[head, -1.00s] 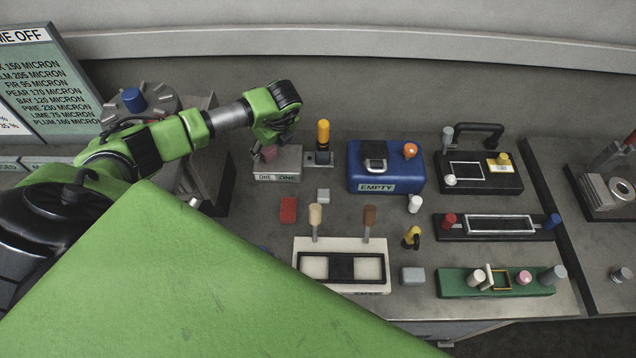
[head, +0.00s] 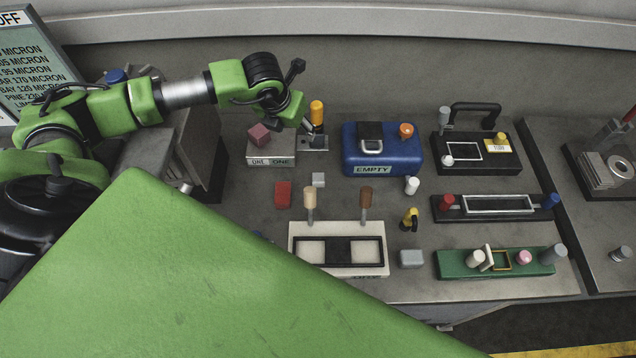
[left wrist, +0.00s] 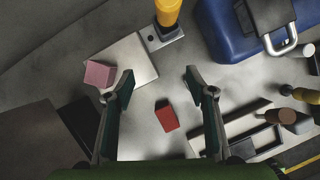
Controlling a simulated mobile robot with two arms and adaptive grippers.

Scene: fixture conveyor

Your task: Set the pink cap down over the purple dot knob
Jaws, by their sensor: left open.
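A dusky pink cube (head: 259,134) rests at the rear left of the grey box marked ONE (head: 285,160); the left wrist view shows the cube (left wrist: 99,74) left of my fingers. A round pink piece (head: 524,257) sits on the green fixture (head: 455,263) at the right. I cannot tell which of these is the pink cap. No purple dot can be made out on any knob. My left gripper (left wrist: 158,80) is open and empty, above the bench near the grey box, right of the cube. My right gripper is not in view.
A yellow-topped post (head: 317,112) stands right beside the grey box. The blue EMPTY case (head: 352,160) is further right. A red block (head: 283,194) and a white fixture with two knobs (head: 340,228) lie in front. My green arm hides the lower left.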

